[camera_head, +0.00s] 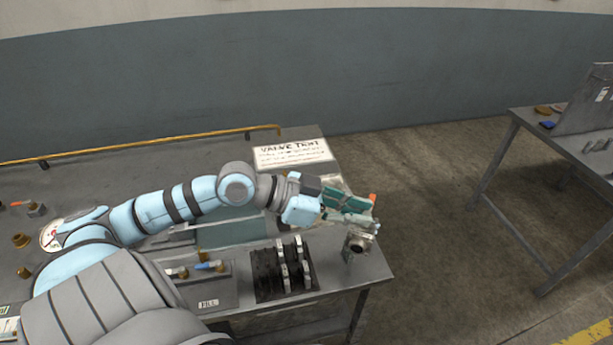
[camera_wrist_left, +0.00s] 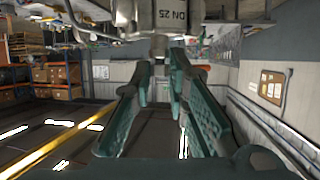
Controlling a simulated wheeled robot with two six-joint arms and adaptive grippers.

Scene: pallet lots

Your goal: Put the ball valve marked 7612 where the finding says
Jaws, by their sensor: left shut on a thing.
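My left gripper (camera_head: 352,208) reaches in from the left over the bench's right end. An orange bit shows by the fingertips. In the left wrist view the valve body (camera_wrist_left: 168,16) fills the top, with DN 25 lettering upside down, and its stem lies between the fingertips (camera_wrist_left: 160,62). The number 7612 cannot be read on it. A white sign headed VALVE TEST (camera_head: 292,154) lies at the back of the bench; its smaller lines are unreadable. My right gripper is not in view.
The grey bench (camera_head: 318,138) carries a black rack with metal discs (camera_head: 283,268), a tray (camera_head: 205,285) with small valves and a label, and brass fittings (camera_head: 21,240) at left. A yellow rail (camera_head: 150,143) runs along the back. Another table (camera_head: 530,118) stands right across open floor.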

